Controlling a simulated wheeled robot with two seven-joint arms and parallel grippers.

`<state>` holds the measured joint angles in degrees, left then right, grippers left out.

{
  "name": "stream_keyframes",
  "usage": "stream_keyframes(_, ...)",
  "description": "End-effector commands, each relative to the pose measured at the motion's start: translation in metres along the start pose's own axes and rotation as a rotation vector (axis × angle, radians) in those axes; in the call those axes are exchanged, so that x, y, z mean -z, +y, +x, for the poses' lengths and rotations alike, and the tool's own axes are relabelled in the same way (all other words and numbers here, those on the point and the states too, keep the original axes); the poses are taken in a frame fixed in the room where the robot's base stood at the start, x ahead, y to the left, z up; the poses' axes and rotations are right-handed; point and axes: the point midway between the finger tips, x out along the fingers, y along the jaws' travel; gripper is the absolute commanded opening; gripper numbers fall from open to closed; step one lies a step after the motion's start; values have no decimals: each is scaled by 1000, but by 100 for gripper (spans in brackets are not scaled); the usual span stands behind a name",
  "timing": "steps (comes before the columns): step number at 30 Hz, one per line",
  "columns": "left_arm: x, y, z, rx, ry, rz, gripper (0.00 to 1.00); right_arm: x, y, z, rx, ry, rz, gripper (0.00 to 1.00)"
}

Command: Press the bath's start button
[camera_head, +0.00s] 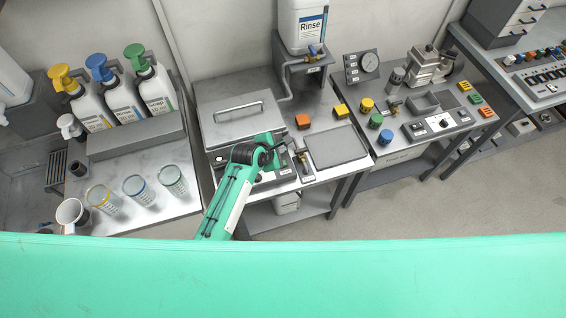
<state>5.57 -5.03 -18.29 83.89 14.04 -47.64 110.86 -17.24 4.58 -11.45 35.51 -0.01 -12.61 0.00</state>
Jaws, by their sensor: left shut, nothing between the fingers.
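The bath (240,118) is a grey metal box with a flat lid and a bar handle (239,111), on the middle bench. The lid is down. Its front panel (222,160) lies below the lid, and my left arm covers much of it. I cannot make out the start button; it may be behind the arm. My left gripper (284,147) is shut and empty. It is over the right end of the front panel, and I cannot tell whether it touches anything. My right gripper is not in view.
A Rinse container (302,24) stands behind. Bottles (117,98) and beakers (138,189) stand left. The right bench (398,150) carries instruments.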

Motion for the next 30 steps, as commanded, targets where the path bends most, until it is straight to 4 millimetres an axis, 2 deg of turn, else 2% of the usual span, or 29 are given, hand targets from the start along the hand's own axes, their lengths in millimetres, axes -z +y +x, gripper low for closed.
stream_keyframes(1, 5, -5, 7, -2, -1, 2, 0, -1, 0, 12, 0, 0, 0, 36)
stream_keyframes(12, 23, -24, 33, 1, -1, 1, 0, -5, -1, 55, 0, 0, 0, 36)
stream_keyframes(19, 32, -33, 46, 1, -1, -1, 0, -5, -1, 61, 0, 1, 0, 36)
stream_keyframes(30, 33, -34, 46, 0, -1, 0, 0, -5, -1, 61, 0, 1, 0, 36)
